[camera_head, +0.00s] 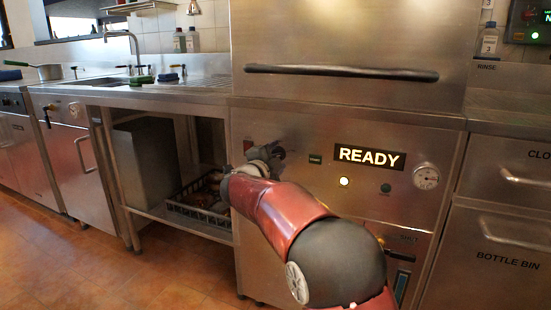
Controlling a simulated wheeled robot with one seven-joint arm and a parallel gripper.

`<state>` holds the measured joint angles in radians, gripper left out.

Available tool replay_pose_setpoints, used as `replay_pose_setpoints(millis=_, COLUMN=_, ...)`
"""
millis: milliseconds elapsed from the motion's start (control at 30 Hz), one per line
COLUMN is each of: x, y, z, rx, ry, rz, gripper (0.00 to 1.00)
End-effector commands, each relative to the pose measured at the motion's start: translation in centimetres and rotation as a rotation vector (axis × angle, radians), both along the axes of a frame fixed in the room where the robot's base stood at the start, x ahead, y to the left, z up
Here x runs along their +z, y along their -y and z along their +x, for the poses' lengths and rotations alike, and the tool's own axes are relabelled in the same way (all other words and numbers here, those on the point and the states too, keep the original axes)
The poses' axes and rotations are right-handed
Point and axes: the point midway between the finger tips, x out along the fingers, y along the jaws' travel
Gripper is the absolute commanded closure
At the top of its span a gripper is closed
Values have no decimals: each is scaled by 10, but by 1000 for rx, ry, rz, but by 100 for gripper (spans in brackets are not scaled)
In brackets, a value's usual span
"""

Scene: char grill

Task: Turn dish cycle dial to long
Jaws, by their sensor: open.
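The dishwasher's steel front panel (410,160) carries a lit READY display (369,158). A lit white button (344,182), a dark button (385,188) and a round gauge (426,176) are on the panel. My red and black arm reaches up to the panel's left part. My gripper (266,153) is at the upper left of the panel, beside or over a small dark knob-like part (278,153). The arm's end largely hides this area. I cannot tell whether the fingers touch it or where a dial points. My gripper is open.
The hood handle (340,72) runs above the panel. A steel sink counter (150,92) stands to the left, with a dark rack (205,212) on the shelf below. Drawers (505,205) stand to the right. Tiled floor (90,270) is clear at lower left.

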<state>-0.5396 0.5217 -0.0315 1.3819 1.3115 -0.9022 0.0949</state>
Motion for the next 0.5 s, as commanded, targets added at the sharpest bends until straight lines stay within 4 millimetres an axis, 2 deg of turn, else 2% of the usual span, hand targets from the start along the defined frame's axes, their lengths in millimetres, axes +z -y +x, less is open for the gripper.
replay_pose_setpoints(millis=133, x=0, y=-6, z=-14, rx=2, ry=-1, rz=0, gripper=44)
replay_pose_setpoints(millis=300, x=0, y=-17, z=-42, rx=4, ry=0, rz=0, gripper=44)
replay_pose_setpoints(millis=500, x=0, y=-25, z=-67, rx=2, ry=-1, rz=0, gripper=44)
